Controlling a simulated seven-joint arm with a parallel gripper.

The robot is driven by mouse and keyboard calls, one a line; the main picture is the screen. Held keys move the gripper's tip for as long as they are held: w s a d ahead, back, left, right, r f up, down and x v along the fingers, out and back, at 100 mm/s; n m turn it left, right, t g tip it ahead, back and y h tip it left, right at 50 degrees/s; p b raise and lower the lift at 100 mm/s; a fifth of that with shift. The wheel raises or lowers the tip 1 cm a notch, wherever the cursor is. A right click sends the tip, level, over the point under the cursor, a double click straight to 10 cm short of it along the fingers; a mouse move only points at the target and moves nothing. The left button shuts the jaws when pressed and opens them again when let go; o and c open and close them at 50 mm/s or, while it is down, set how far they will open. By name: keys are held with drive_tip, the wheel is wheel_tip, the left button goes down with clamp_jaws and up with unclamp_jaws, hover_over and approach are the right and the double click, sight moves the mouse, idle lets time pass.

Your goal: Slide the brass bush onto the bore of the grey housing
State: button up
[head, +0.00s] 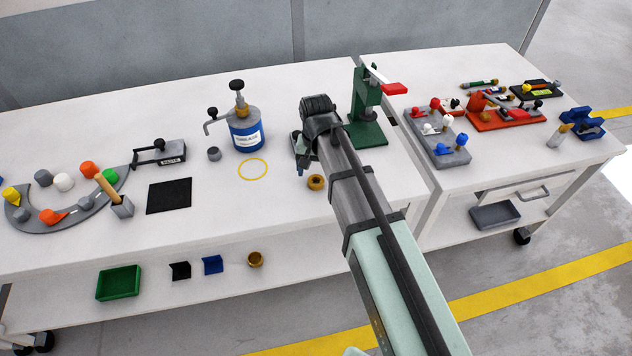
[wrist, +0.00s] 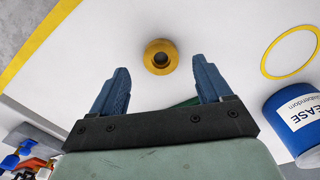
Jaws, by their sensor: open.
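The brass bush (head: 316,182) stands on the left bench top, just right of my gripper's fingers in the head view. In the wrist view the brass bush (wrist: 161,56) shows its round flange and dark hole from above. My gripper (wrist: 160,72) is open, with its two blue fingers on either side of the bush in the picture and nothing held. In the head view my gripper (head: 301,168) is partly hidden by my arm. A small grey cylinder (head: 214,154) left of the grease can may be the grey housing; its bore is too small to make out.
The blue grease can (head: 246,133) and a yellow ring mark (head: 253,169) are left of my gripper. A green press (head: 368,110) stands behind to the right. Another brass ring (head: 255,260) is on the lower shelf. The bench front around the bush is clear.

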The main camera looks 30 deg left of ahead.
sight(316, 181)
drive_tip(key=shift+s+f, duration=0.1)
drive_tip(key=shift+f, duration=1.9)
drive_tip(key=c, duration=1.1)
drive_tip(key=shift+c, duration=0.2)
drive_tip(key=shift+r, duration=0.15)
wheel_tip(316, 181, up, 10)
